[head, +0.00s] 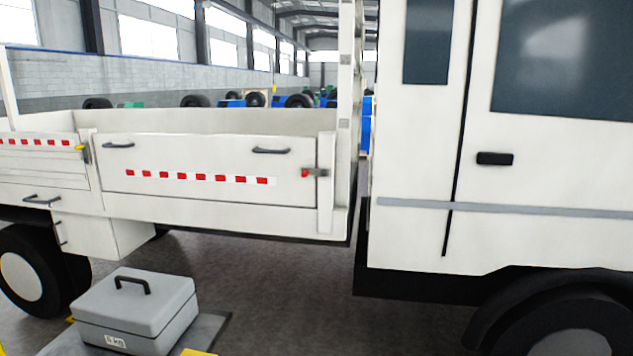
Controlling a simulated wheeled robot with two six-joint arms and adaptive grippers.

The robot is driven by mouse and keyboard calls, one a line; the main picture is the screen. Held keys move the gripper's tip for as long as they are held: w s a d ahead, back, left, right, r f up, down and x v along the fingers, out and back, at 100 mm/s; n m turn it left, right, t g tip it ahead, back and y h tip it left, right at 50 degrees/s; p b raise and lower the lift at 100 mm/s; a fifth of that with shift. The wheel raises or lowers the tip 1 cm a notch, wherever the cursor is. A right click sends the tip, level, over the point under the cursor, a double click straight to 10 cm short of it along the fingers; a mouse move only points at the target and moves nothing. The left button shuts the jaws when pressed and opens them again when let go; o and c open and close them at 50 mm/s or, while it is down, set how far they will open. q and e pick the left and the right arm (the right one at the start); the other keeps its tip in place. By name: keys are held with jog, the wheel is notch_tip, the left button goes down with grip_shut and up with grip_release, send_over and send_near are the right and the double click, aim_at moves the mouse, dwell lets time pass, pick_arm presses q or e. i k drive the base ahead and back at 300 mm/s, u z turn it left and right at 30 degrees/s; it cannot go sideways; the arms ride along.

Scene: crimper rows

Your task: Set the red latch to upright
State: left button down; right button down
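The red latch (306,173) is small and sits at the right end of the truck's white side panel (215,165), by the corner post. A grey metal piece (319,172) extends to its right, and the latch appears to lie sideways. It is too small to tell its exact angle. A yellow latch (80,148) sits at the left end of the same panel. Neither of my grippers shows in the head view.
The white truck cab (545,165) stands to the right, with a narrow gap between it and the bed. A grey box with a black handle (136,307) rests on a plate on the floor at the lower left. Grey floor (290,300) is clear in the middle.

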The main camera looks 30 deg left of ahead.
aim_at(305, 172)
jog(key=i, duration=1.35)
jog(key=z, duration=2.95)
jog(key=k, duration=0.4)
jog(key=u, duration=2.85)
